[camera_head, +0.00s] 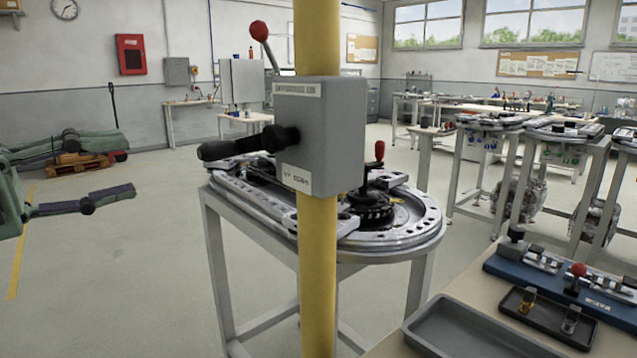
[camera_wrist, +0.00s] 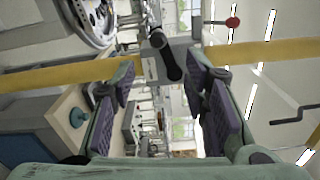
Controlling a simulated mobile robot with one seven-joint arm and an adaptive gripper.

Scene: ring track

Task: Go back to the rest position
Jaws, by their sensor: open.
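My gripper (camera_head: 127,173) is at the left of the head view, its green fingers with dark purple pads spread apart and nothing held between them. It also shows in the wrist view (camera_wrist: 163,64), with the pads wide apart. A grey box (camera_head: 335,135) is mounted on a yellow post (camera_head: 318,270) right of my gripper. A black handle (camera_head: 240,146) sticks out of the box toward my gripper, with a clear gap. In the wrist view the handle (camera_wrist: 166,58) appears beyond and between the fingers, not touched. A lever with a red knob (camera_head: 259,31) rises at the box's upper left.
A metal table with an oval ring track (camera_head: 425,228) stands behind the post. At the lower right, a bench holds a grey tray (camera_head: 425,335) and a blue fixture (camera_head: 530,268). A wooden pallet (camera_head: 68,171) lies on the floor far behind my gripper. Open floor surrounds my gripper.

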